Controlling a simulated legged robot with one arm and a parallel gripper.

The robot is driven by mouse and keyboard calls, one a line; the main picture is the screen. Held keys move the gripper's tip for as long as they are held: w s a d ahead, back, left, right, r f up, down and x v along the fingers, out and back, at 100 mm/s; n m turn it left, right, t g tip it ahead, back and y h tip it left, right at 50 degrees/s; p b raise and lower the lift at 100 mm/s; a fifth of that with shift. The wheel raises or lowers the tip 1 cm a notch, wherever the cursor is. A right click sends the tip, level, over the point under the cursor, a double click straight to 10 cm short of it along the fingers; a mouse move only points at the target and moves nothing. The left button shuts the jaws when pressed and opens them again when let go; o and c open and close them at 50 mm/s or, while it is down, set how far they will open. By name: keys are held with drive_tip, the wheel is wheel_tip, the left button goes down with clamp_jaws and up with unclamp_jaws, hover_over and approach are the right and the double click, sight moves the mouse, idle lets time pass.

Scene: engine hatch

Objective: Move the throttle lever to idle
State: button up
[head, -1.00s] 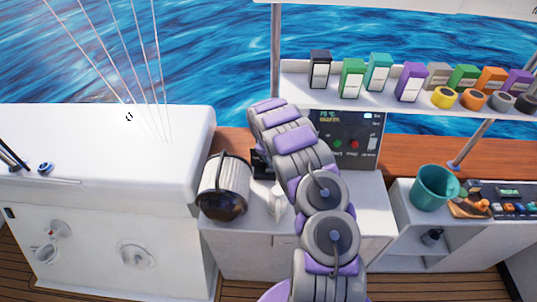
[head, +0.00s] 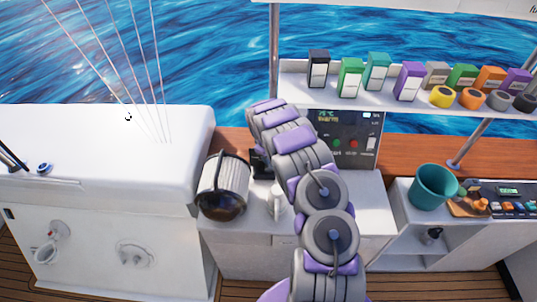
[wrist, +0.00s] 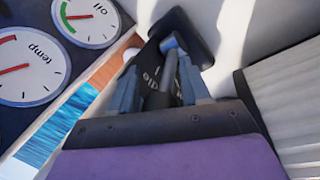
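The throttle (wrist: 205,35) has a dark base plate with white lettering, only partly readable, on a white surface in the wrist view. Its lever (wrist: 168,62) is a dark grey shaft with a bluish end, standing up between my fingers. My gripper (wrist: 160,75) has its two blue-grey fingers apart, one on each side of the lever. A gap seems to show between the fingers and the shaft; contact is not clear. In the head view a dark part of the throttle (head: 258,163) shows left of my arm, which hides my gripper.
A ribbed white cylinder with a dark end (head: 223,185) stands close left of my arm. A white bottle-like item (head: 277,203) is beside it. A dark panel (head: 350,140) stands behind my arm. The oil gauge (wrist: 88,20) and temp gauge (wrist: 30,68) are at left. A teal bucket (head: 433,187) is at right.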

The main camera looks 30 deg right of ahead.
drive_tip(key=shift+o, duration=1.3)
drive_tip(key=shift+s, duration=0.1)
drive_tip(key=shift+r, duration=0.3)
drive_tip(key=v, duration=1.6)
drive_tip(key=shift+r+p, duration=0.35)
